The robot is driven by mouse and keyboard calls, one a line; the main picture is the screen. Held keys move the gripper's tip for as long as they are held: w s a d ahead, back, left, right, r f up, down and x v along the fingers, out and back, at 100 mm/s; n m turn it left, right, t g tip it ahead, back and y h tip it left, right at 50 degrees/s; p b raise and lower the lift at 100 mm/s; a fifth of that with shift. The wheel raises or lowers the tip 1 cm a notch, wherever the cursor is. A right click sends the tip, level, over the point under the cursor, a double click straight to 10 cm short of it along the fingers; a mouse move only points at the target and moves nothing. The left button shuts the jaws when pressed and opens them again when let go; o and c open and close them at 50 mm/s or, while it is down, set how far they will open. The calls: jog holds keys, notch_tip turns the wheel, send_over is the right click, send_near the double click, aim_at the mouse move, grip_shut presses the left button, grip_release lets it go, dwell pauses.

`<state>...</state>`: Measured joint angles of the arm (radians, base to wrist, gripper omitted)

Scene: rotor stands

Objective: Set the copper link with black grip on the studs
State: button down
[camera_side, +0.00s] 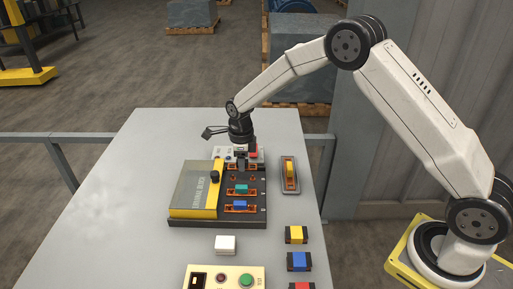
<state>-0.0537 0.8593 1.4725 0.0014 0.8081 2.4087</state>
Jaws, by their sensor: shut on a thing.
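My gripper (241,155) points straight down over the far end of the dark terminal box (215,223). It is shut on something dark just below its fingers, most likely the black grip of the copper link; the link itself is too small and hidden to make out. Below it, the far row of the box shows small reddish studs (233,178) with no link across them. The two nearer rows carry links, one with a teal grip (241,189) and one with a blue grip (240,204). I cannot tell whether the held thing touches the studs.
A lid with yellow edges (196,187) and a black knob (215,177) covers the box's left side. A tray (290,187) with a yellow-grip piece stands right. Coloured blocks (296,234), a white block (225,244) and a button panel (223,279) lie nearer. The table's left is clear.

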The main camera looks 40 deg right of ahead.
aim_at(243, 178)
jog(key=shift+f, duration=2.1)
dwell(2.8)
jog(key=shift+c, duration=1.4)
grip_release()
jog(key=shift+o, duration=0.2)
jog(key=shift+o, duration=1.2)
jog(key=shift+r, duration=0.15)
jog(key=shift+r, duration=3.8)
